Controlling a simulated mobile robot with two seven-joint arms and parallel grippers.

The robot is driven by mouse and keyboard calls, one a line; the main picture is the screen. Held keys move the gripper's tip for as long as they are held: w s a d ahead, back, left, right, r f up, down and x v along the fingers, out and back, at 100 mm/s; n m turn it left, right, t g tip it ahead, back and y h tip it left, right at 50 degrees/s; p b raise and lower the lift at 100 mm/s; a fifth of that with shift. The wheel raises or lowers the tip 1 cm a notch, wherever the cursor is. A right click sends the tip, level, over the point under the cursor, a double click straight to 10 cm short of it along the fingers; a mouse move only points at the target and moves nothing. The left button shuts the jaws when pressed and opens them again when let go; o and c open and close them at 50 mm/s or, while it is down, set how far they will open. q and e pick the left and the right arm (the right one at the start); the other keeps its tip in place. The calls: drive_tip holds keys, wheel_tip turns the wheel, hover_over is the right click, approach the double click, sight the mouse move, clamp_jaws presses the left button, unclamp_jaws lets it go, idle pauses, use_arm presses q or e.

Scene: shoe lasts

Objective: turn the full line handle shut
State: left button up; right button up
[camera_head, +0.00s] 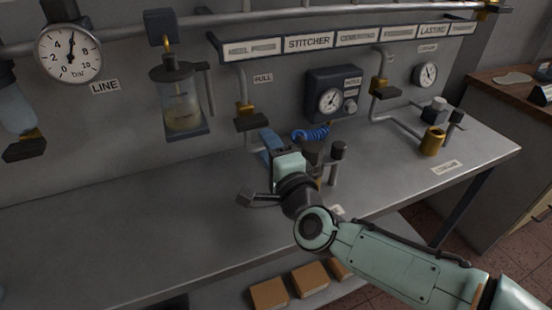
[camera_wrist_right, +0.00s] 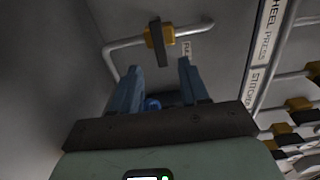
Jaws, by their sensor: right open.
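The full line valve has a brass body (camera_head: 246,108) and a dark handle (camera_head: 251,122) on a grey pipe, beside a small label reading FULL (camera_head: 263,78). In the right wrist view the dark handle (camera_wrist_right: 157,38) is a bar that looks to lie across the pipe. My right gripper (camera_head: 268,140) is just below and right of the handle in the head view, with blue fingers. In the right wrist view the gripper (camera_wrist_right: 160,72) is open and empty, its fingertips apart and short of the handle. My left gripper is not in view.
A gauge box (camera_head: 333,95), a blue coiled hose (camera_head: 311,133) and a brass cup fitting (camera_head: 433,141) are to the right. A filter bowl (camera_head: 182,106) hangs to the left. The bench top (camera_head: 110,220) is clear at left. Brown boxes (camera_head: 310,278) lie below.

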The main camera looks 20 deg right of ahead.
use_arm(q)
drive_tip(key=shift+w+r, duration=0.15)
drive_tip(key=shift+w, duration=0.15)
use_arm(e)
drive_tip(key=s, duration=0.4)
drive_tip(key=shift+d, duration=0.1)
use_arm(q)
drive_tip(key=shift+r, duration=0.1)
use_arm(e)
drive_tip(key=shift+w, duration=0.1)
